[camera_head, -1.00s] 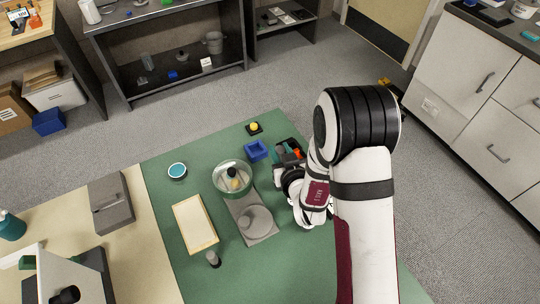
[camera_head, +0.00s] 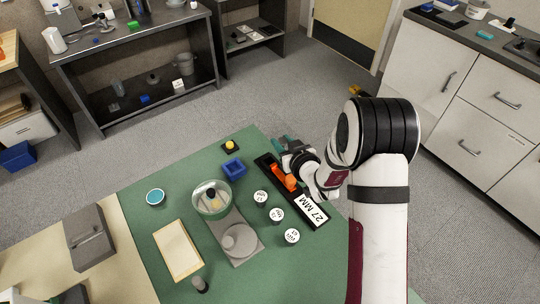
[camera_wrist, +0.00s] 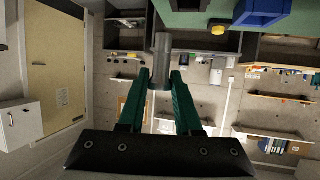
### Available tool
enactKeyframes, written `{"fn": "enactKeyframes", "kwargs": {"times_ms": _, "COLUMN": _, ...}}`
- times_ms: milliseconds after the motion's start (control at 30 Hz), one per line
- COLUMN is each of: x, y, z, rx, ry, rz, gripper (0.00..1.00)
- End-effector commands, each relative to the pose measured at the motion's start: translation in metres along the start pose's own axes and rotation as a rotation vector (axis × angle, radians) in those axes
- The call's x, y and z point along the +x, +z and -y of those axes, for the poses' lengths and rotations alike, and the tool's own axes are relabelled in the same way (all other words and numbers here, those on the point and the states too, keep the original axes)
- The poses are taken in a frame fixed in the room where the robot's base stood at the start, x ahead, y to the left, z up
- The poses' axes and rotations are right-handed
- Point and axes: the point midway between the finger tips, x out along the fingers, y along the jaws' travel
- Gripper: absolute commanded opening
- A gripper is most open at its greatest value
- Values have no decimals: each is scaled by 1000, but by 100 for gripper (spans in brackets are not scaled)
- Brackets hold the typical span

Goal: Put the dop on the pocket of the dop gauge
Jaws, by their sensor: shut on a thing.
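The dop, a grey metal cylinder (camera_wrist: 162,52), is held between the green fingers of my gripper (camera_wrist: 161,80) in the wrist view. In the head view my gripper (camera_head: 281,145) is at the far right edge of the green mat, beyond a long black holder (camera_head: 266,163) with an orange part and a "27 MM" label. This holder may be the dop gauge; I cannot make out its pocket. The dop is not clearly visible in the head view.
Several white-topped jars (camera_head: 276,215), a glass bowl machine (camera_head: 212,199), a tan tray (camera_head: 178,250) and a teal dish (camera_head: 155,197) are on the mat.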

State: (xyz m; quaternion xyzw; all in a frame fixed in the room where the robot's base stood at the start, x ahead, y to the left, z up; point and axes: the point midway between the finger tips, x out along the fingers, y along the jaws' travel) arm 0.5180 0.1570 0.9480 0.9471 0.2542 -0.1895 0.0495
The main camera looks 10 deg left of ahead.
Motion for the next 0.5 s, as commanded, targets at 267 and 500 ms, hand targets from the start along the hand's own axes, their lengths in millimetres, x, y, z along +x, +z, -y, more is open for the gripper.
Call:
{"fn": "enactKeyframes", "kwargs": {"times_ms": 267, "x": 36, "y": 25, "z": 28, "rx": 1, "ry": 1, "rz": 3, "gripper": 0}}
{"fn": "enactKeyframes", "kwargs": {"times_ms": 500, "x": 46, "y": 48, "z": 28, "rx": 0, "ry": 2, "rz": -2, "gripper": 0}}
